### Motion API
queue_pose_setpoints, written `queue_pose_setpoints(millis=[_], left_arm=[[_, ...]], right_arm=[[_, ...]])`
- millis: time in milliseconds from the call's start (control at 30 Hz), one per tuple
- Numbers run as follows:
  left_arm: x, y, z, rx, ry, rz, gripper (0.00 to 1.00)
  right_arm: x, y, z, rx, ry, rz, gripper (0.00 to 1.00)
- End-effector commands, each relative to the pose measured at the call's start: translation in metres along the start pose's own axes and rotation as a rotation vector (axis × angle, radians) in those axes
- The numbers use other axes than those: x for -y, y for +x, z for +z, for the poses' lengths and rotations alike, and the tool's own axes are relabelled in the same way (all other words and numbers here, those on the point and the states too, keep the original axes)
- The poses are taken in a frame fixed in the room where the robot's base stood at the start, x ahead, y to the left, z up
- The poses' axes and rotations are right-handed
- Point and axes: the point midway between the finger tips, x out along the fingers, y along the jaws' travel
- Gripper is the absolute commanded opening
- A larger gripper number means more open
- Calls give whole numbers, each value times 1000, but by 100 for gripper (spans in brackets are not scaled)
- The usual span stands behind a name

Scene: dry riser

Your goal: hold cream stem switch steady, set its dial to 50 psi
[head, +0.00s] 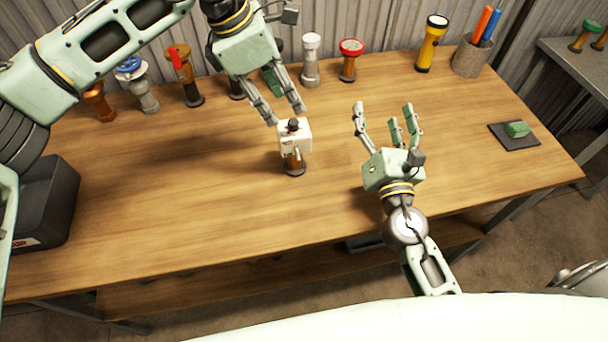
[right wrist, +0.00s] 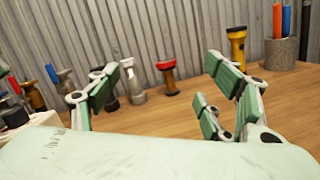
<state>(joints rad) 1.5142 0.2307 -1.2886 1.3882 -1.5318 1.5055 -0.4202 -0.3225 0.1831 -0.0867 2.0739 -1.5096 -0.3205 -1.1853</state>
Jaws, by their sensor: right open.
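The cream stem switch (head: 301,137) stands upright near the middle of the bench, with a cream box on a copper-brown stem and dark foot. A dark dial (head: 293,124) is on its top; its setting is too small to read. My left gripper (head: 286,114) is open, its fingertips close to the far upper edge of the box; I cannot tell whether they touch it. My right gripper (head: 383,114) is open and empty, to the right of the switch and apart from it. Its spread fingers also show in the right wrist view (right wrist: 170,80).
Along the back stand several valves and fittings, including a red-capped one (head: 349,62) and a grey one (head: 311,62). A yellow flashlight (head: 430,43) and a pen cup (head: 470,58) stand back right. A green block (head: 517,128) lies on a dark mat. The bench front is clear.

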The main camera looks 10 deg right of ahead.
Motion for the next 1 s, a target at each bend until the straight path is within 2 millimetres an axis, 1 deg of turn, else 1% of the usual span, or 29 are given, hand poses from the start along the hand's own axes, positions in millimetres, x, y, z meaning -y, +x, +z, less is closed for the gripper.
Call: queue_pose_setpoints(millis=[33,100,167,200,300,400,533,633,733,867,1000], left_arm=[[0,0,0,0,0,0,40],[0,0,0,0,0,0,40],[0,0,0,0,0,0,40],[0,0,0,0,0,0,40],[0,0,0,0,0,0,40],[0,0,0,0,0,0,40],[0,0,0,0,0,0,40],[0,0,0,0,0,0,40],[0,0,0,0,0,0,40],[0,0,0,0,0,0,40],[0,0,0,0,0,0,40]], right_arm=[[-29,-11,-1,6,-53,25,73],[-62,-28,-4,9,-132,49,73],[-84,-43,-11,-4,-185,60,73],[-97,-54,-17,-20,-215,67,73],[-122,-80,-36,-77,-268,77,73],[-138,-102,-53,-136,-306,86,73],[-150,-119,-66,-185,-333,95,73],[-154,-120,-70,-199,-341,98,73],[-155,-111,-72,-199,-342,98,73],[-157,-89,-76,-196,-341,100,73],[-159,-62,-82,-197,-341,99,73]])
